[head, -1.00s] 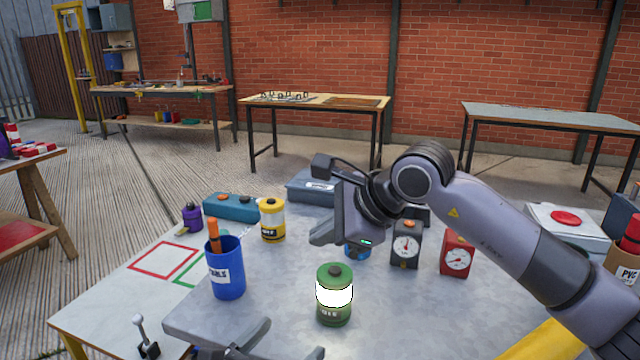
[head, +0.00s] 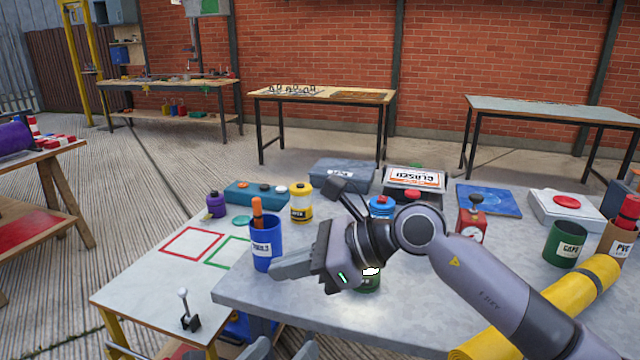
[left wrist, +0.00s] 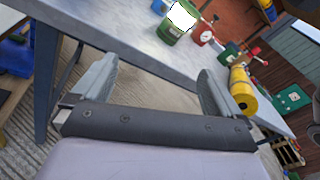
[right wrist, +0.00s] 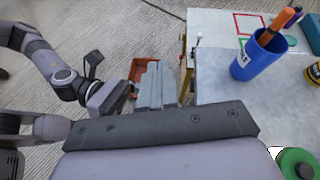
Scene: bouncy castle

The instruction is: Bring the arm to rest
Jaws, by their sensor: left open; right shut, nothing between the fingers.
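My right gripper (head: 285,266) hangs over the metal table (head: 250,292) in the head view, its arm reaching in from the right. Its fingers are together and empty, just in front of the blue cup (head: 265,243). In the right wrist view the shut fingers (right wrist: 155,88) point past the table's side, with the cup (right wrist: 262,52) to the right. My left gripper (head: 280,348) shows only partly at the bottom edge of the head view. In the left wrist view its fingers (left wrist: 155,78) are wide apart and empty, below the tabletop edge.
A red gauge box (head: 471,222), yellow roll (head: 540,305) and green cup (head: 566,245) stand to the right. A small lever (head: 187,310) is at the table's front left. Concrete floor is open at left.

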